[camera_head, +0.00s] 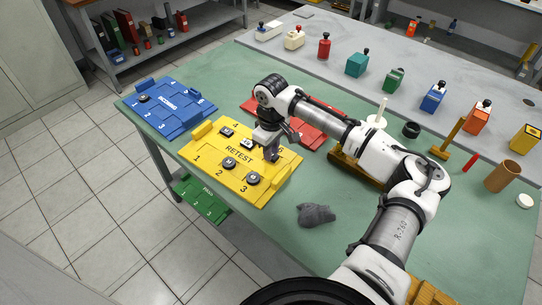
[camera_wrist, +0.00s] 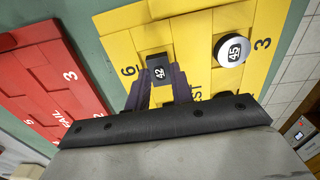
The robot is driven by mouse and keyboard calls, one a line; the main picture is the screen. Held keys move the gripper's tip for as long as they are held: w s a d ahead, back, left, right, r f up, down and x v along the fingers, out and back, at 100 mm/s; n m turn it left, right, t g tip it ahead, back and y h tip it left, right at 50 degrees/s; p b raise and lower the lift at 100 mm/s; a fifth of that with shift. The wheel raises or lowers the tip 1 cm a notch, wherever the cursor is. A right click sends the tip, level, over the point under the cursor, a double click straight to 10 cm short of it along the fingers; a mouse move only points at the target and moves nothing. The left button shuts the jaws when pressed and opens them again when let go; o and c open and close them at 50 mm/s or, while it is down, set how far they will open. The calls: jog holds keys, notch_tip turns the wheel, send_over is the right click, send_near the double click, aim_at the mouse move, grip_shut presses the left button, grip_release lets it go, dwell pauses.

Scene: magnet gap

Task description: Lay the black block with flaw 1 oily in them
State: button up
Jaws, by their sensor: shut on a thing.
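My gripper (camera_wrist: 158,88) is shut on a small black block marked 42 (camera_wrist: 158,68), at the "6" place of the yellow RETEST board (camera_wrist: 120,47). Whether the block touches the board I cannot tell. In the head view my gripper (camera_head: 271,153) is low over the right side of the yellow board (camera_head: 205,187); the held block is hidden or too small there. A round black piece marked 45 (camera_wrist: 231,49) lies at place 3. Other dark pieces lie at place 2 (camera_head: 229,162), place 4 (camera_head: 226,131) and near place 5 (camera_head: 247,143).
A blue INCOMING board (camera_head: 181,119) with one dark piece (camera_head: 145,97) lies left. A red FAIL board (camera_head: 318,122) lies behind my arm, and a green PASS board (camera_head: 201,198) sits lower at the table edge. A grey lump (camera_head: 316,214) lies right of the yellow board.

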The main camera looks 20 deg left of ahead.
jog(key=shift+r+p, duration=1.75)
jog(key=shift+r, duration=0.5)
jog(key=shift+a, duration=0.1)
